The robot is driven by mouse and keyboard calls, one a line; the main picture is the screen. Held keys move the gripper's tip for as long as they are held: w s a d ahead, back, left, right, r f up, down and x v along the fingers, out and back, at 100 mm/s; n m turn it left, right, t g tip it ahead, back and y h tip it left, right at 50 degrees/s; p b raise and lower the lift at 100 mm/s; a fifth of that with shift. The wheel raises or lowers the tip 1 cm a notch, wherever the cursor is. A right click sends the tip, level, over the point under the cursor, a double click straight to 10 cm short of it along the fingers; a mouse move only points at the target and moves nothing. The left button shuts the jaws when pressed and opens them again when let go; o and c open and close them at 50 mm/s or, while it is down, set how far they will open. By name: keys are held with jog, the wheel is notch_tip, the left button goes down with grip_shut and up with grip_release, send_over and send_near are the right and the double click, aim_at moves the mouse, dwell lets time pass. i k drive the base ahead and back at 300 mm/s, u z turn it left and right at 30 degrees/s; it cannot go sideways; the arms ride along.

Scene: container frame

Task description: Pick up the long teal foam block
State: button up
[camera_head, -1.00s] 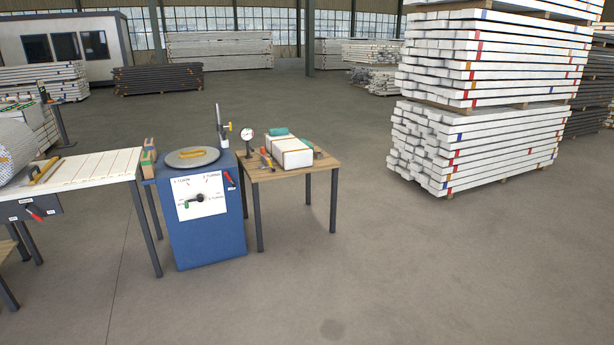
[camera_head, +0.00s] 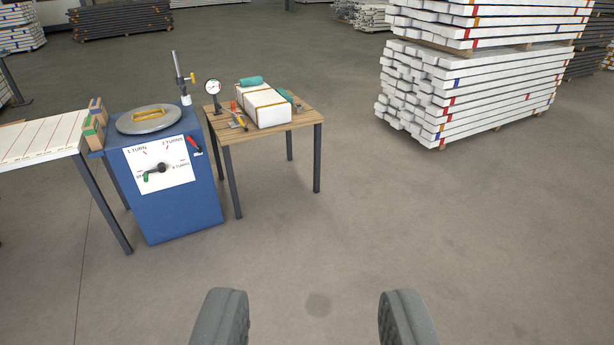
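Two teal pieces show on the small wooden table. One teal piece (camera_head: 250,81) lies on the back left of a white block with brown bands. The other teal piece (camera_head: 284,95) shows at the right behind the white block, which hides part of it. Both are small at this distance, and I cannot tell which is the long foam block.
The wooden table (camera_head: 302,119) also holds a white banded block (camera_head: 263,108), a dial gauge (camera_head: 213,89) and small tools. A blue cabinet (camera_head: 185,216) stands left of it. Stacked white beams (camera_head: 470,100) stand at the right. The floor in front is clear.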

aim_at(279, 91)
jog(key=z, duration=0.1)
jog(key=i, duration=4.55)
jog(key=u, duration=0.4)
jog(key=i, duration=1.9)
jog(key=u, duration=0.25)
